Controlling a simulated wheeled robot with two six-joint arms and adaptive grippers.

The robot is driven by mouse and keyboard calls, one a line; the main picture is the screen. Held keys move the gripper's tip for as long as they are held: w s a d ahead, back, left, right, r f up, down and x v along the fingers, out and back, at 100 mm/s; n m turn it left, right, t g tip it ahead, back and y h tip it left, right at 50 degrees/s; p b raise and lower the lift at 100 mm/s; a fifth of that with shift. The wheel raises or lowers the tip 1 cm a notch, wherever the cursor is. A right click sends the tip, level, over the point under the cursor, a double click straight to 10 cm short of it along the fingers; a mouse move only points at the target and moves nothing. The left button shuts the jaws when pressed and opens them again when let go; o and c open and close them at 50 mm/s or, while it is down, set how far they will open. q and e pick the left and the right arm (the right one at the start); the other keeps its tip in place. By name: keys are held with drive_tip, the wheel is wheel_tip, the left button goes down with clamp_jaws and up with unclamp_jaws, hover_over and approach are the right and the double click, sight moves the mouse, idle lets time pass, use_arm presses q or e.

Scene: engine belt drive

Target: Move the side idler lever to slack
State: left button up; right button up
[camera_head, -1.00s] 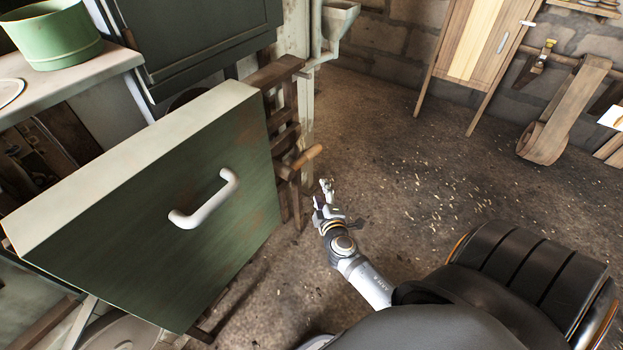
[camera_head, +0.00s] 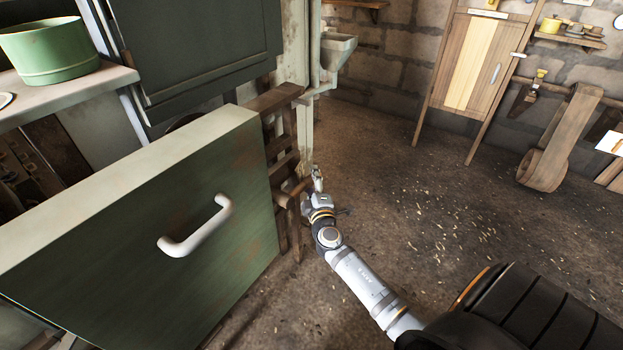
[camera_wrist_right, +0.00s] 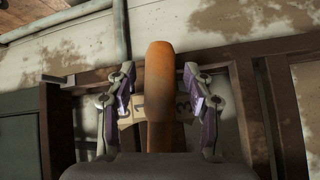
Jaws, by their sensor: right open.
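The side idler lever is a brown wooden handle (camera_head: 298,188) on a dark wooden frame beside the green panel, partly hidden by my right gripper (camera_head: 317,184) in the head view. In the right wrist view the orange-brown handle (camera_wrist_right: 160,75) stands upright in the picture, with its rounded end at the top. My right gripper (camera_wrist_right: 158,95) is open, with one finger on each side of the handle. A gap shows on both sides. A pale label (camera_wrist_right: 130,112) with dark marks sits behind the handle. My left gripper is not in view.
The green panel (camera_head: 120,240) with a white handle (camera_head: 197,226) stands close on the left. The dark wooden frame (camera_head: 275,105) rises behind the lever. A green tin (camera_head: 50,50) sits on a shelf. The floor (camera_head: 410,220) to the right is open.

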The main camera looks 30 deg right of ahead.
drive_tip(key=shift+w+d, duration=0.15)
drive_tip(key=shift+w, duration=0.1)
clamp_jaws()
idle(0.3)
